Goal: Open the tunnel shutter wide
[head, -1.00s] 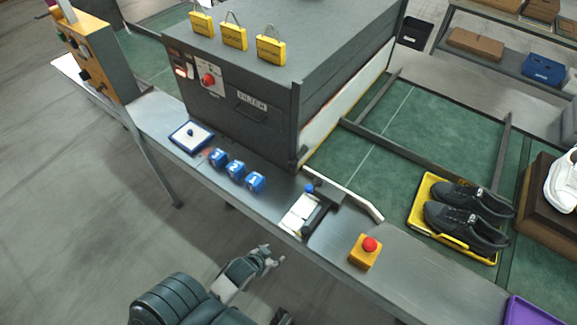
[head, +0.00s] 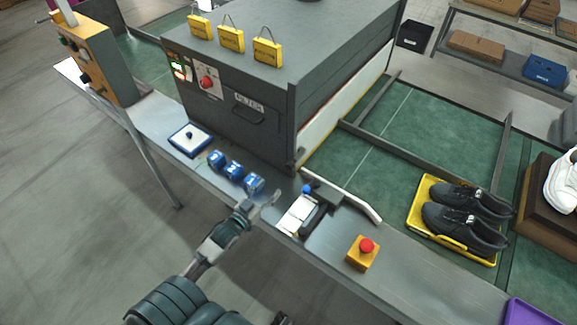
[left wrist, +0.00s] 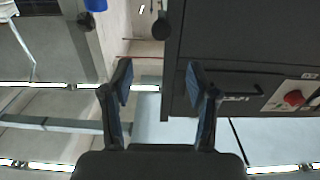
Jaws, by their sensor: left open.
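The tunnel (head: 240,110) is a dark grey box over the green conveyor belt. A pale panel (head: 345,108) stands along its right-hand open end; I take it for the shutter and cannot tell how far it is open. A small lever with a blue knob (head: 307,189) stands on the bench by the tunnel's near right corner. My left gripper (head: 263,202) is open and empty, over the bench's front edge, left of the lever and close to the blue blocks. In the left wrist view, its spread fingers (left wrist: 158,85) point at the tunnel's dark side. My right gripper is not visible.
Several blue numbered blocks (head: 234,170) and a white-topped pad (head: 190,138) lie on the bench. A red button on a yellow box (head: 362,252) stands right of the lever. Black shoes (head: 465,217) sit in a yellow tray (head: 422,222). Yellow tags (head: 231,38) stand on the tunnel.

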